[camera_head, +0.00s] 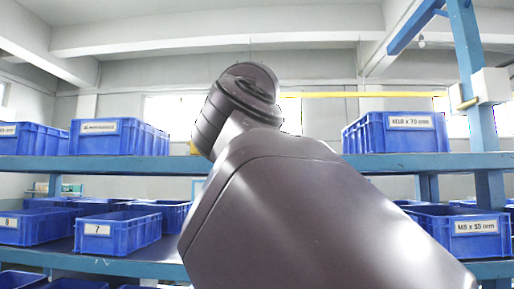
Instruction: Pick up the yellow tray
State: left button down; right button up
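No yellow tray shows in the head view. One of my arms fills the middle of the picture, rising from the lower right to a dark rounded joint. Neither of my grippers is in view. The arm hides the middle of the shelves behind it.
A blue shelf rack (180,165) stands ahead. Its upper shelf holds labelled blue bins, at left (118,137) and right (395,132). More blue bins (117,232) stand on the lower shelf, one at right (468,230). A blue post (470,75) rises at right. A yellow beam (370,95) runs behind.

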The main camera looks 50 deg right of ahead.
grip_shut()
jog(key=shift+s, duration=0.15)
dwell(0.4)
